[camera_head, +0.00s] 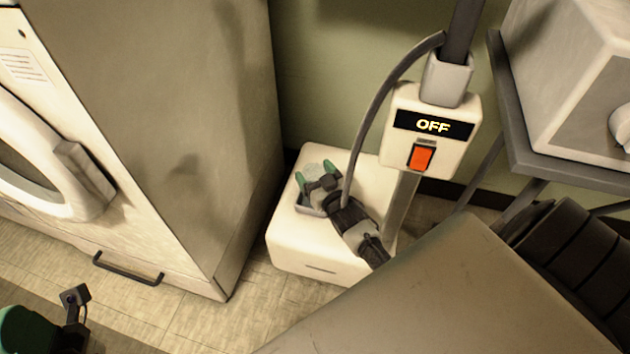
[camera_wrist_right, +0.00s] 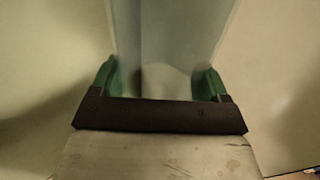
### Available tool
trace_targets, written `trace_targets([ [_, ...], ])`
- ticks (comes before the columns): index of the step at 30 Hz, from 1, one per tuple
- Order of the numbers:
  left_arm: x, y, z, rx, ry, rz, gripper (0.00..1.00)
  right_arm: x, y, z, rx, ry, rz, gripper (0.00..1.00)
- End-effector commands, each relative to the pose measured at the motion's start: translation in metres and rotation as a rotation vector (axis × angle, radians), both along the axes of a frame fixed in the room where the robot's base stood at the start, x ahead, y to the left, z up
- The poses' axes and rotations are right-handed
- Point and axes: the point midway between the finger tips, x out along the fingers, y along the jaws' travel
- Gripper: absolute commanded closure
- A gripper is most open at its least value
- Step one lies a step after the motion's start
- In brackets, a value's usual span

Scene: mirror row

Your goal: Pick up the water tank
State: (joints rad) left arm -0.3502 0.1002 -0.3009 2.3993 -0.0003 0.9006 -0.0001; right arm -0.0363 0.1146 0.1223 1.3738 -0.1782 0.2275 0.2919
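The water tank (camera_head: 316,172) is a pale, translucent container at the back left of the white steamer base (camera_head: 290,245). My right gripper (camera_head: 315,176) reaches down over the base, its green fingertips apart on either side of the tank. In the right wrist view, the clear tank (camera_wrist_right: 170,45) stands between the two green fingers of the right gripper (camera_wrist_right: 160,85). The fingers look spread wide, and I cannot tell whether they touch it. Its lower part is hidden. Part of what looks like my left gripper (camera_head: 75,305) shows at the lower left, its fingers unclear.
A control box (camera_head: 432,150) reading OFF, with an orange switch, sits on a pole above the base. A dark hose (camera_head: 372,110) arcs beside it. A washer-like machine (camera_head: 190,120) stands close at left. A grey table (camera_head: 560,165) with a white box is at right.

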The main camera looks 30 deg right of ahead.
Motion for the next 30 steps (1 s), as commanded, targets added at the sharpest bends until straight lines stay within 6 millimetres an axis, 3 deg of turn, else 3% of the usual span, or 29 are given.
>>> trace_targets([
  [1,0.0,0.0,0.0,0.0,0.0,0.0,0.57,0.0,0.0,0.0,0.0,0.0,0.0,0.35],
  [7,0.0,0.0,0.0,0.0,0.001,0.0,0.57,0.0,0.0,0.0,0.0,-0.001,0.0,0.63],
  [17,0.0,0.0,0.004,0.0,0.001,0.0,0.57,0.0,0.0,0.006,0.0,-0.001,0.0,0.63],
  [24,0.001,0.0,0.025,0.003,0.008,0.002,0.57,0.0,0.0,0.041,-0.002,-0.003,0.001,0.63],
  [26,0.008,-0.001,0.032,0.018,0.056,0.007,0.57,0.0,0.0,0.056,-0.002,-0.004,0.001,0.63],
  [30,0.028,-0.005,0.025,0.067,0.206,0.014,0.57,0.0,0.0,0.066,0.0,-0.002,0.001,0.63],
])
